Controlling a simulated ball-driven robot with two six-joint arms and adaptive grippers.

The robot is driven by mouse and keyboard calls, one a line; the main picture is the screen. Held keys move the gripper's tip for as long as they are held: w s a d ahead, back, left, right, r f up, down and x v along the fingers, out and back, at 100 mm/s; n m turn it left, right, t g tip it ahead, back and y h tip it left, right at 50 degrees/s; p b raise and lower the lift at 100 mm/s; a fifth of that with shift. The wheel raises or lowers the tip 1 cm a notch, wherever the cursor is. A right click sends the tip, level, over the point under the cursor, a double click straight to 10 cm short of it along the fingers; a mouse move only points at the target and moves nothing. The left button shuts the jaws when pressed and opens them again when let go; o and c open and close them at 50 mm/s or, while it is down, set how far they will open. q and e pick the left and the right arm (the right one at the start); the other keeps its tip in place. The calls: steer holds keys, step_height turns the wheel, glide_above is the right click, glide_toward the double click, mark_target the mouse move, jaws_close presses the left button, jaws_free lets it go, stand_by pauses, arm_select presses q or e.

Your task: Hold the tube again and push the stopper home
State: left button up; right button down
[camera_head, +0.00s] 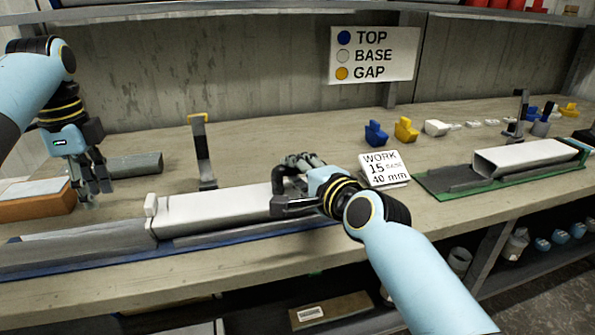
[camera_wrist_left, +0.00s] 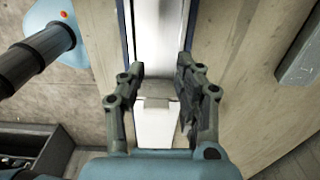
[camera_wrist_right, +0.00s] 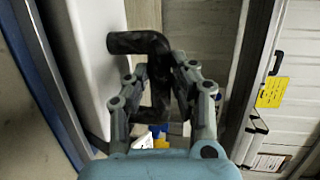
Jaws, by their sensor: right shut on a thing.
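A long white tube (camera_head: 215,208) lies in a blue-edged grey tray (camera_head: 60,252) on the bench. A white stopper (camera_head: 150,206) stands at its left end; I cannot tell how far in it sits. My left gripper (camera_head: 92,192) is open and empty, up and left of the stopper. In the left wrist view the tube (camera_wrist_left: 160,30) is ahead of the open fingers (camera_wrist_left: 158,75). My right gripper (camera_head: 285,185) is at the tube's right part, shut on a black bent clamp arm (camera_wrist_right: 138,42). The tube (camera_wrist_right: 85,60) is beside it in the right wrist view.
Another clamp arm (camera_head: 202,150) stands upright behind the tube. A wooden box (camera_head: 38,205) and grey bar (camera_head: 135,164) lie at the left. A work card (camera_head: 383,168), blue and yellow caps (camera_head: 406,130), and a second tube (camera_head: 525,156) on a green tray are at the right.

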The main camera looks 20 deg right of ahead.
mark_target(114, 238)
arm_select(q)
step_height(114, 238, down, 7)
steer(key=shift+r, duration=0.15)
stand_by(0.7)
steer(key=shift+s+f, duration=0.1)
steer(key=shift+f, duration=0.95)
steer(key=shift+s, duration=0.1)
steer(key=shift+s, duration=1.25)
